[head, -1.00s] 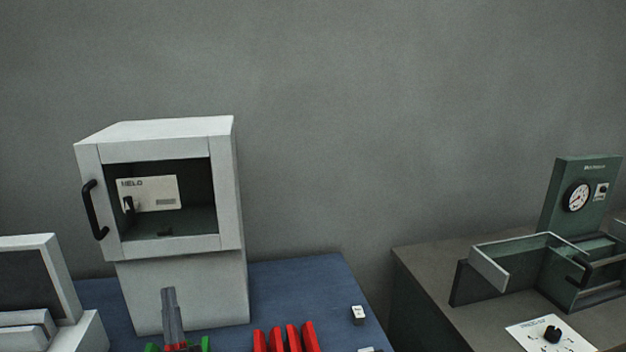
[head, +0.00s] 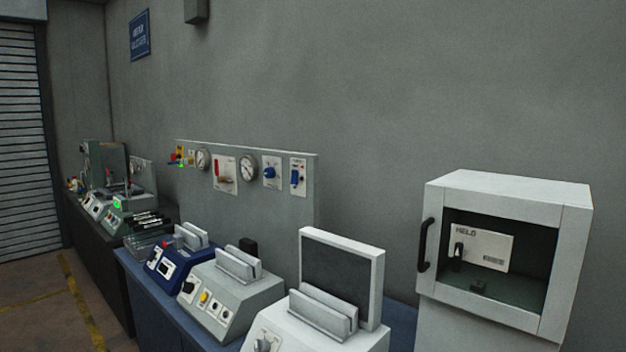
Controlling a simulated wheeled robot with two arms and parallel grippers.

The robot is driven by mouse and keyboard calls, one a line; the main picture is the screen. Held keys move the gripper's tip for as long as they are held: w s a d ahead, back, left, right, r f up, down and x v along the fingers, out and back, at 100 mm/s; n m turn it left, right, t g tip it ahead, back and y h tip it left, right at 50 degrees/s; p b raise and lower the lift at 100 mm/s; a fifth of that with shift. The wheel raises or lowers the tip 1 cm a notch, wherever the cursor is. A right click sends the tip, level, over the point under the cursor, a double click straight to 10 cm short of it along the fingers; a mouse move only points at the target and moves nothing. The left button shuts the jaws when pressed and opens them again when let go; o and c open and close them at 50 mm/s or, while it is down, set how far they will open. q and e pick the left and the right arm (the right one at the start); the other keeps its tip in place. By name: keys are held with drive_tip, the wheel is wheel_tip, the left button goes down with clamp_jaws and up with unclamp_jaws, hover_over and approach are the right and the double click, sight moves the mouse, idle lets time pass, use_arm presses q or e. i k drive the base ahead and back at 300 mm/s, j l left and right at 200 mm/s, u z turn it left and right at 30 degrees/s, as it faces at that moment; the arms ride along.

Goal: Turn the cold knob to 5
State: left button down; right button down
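I cannot tell which knob is the cold knob, since most labels are too small to read. A white cabinet (head: 574,250) at the right has a window showing a card marked "HELD" with a dark knob or lever (head: 458,256) at its left. A grey upright panel (head: 290,225) in the middle carries a blue knob (head: 269,172), a blue lever (head: 295,178) and a red lever (head: 225,173). A white machine (head: 352,344) at the front has a knob, cut by the bottom edge. Neither gripper is in view.
A grey-white machine (head: 245,301) and a blue machine (head: 163,263) stand left of the white one on a blue bench (head: 146,293). A darker bench (head: 97,253) stands farther left. Open floor (head: 40,310) lies at the lower left, near a shutter door (head: 20,140).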

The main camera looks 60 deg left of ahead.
sight(269, 173)
drive_tip(key=u, duration=1.95)
drive_tip(key=j, duration=0.75)
